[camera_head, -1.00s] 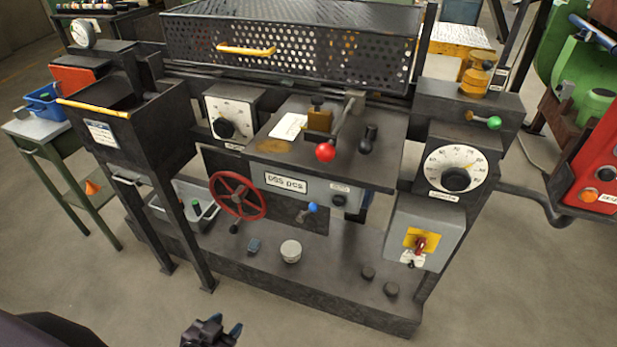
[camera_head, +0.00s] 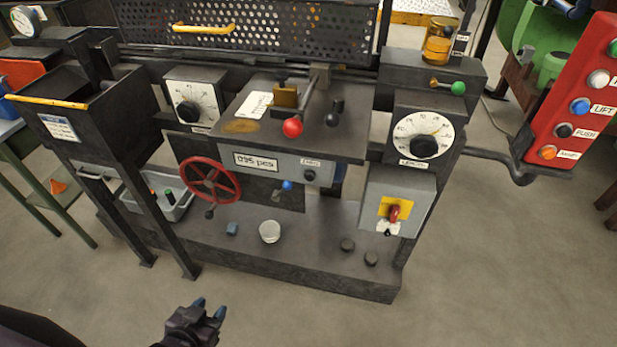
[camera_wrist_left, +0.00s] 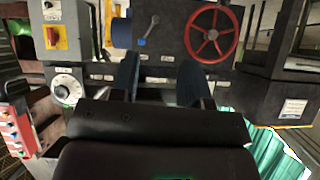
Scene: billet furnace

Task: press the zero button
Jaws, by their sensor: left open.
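The zero button (camera_head: 310,176) is a small dark round knob on the grey front strip of the machine, under a small white label that seems to read ZERO. It sits right of the counter (camera_head: 256,161), which shows 095 pcs. I cannot pick the button out surely in the left wrist view. My left gripper (camera_head: 208,308) is open and empty at the bottom of the head view, well in front of and below the button. Its two dark blue fingers (camera_wrist_left: 159,75) stand apart in the wrist view. My right gripper is not in view.
Near the button are a blue-tipped lever (camera_head: 287,185), a red handwheel (camera_head: 211,179), a red ball lever (camera_head: 292,127) and a switch box (camera_head: 398,202) with a red handle. A red button panel (camera_head: 575,105) stands at the right. The floor in front is clear.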

